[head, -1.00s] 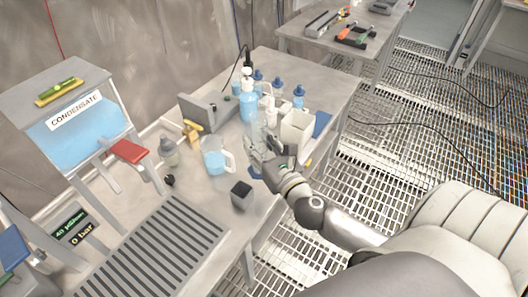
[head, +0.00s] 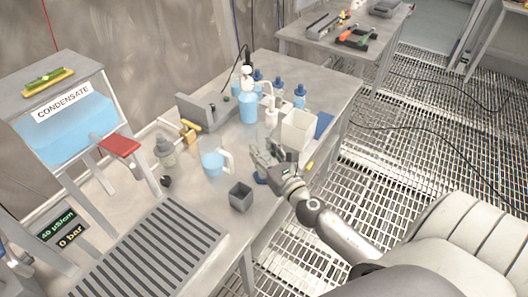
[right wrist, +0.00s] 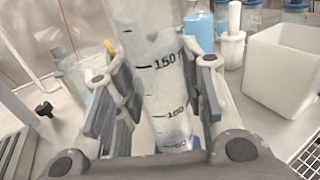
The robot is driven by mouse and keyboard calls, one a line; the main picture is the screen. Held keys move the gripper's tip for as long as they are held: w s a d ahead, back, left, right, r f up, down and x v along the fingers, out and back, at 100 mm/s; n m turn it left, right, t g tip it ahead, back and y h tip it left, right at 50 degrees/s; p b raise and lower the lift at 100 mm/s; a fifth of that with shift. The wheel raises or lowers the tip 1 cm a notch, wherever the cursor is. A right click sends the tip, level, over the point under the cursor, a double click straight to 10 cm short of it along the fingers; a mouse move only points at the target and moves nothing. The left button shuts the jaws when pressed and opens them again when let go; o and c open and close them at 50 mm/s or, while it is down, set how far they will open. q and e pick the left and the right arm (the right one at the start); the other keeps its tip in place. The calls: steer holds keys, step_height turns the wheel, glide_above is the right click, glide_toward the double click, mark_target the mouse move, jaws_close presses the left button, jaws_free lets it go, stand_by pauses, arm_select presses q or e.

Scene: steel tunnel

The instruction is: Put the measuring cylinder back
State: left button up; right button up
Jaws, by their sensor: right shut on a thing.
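The measuring cylinder is a clear tube with black marks, and "150" is readable on it in the right wrist view (right wrist: 157,75). My right gripper is shut on the cylinder, with finger pads on both sides of the tube. The tube leans slightly in the right wrist view, and its top is cut off there. I cannot tell whether the foot touches the bench. My left gripper is not seen.
A white open box (head: 297,130), a blue wash bottle (head: 248,106) and several blue-capped bottles stand behind. A slotted grey tray (head: 150,250) lies in front.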

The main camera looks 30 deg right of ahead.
steer(key=shift+f, duration=0.15)
steer(key=o, duration=1)
steer(key=shift+c, duration=0.2)
steer(key=shift+o, duration=0.6)
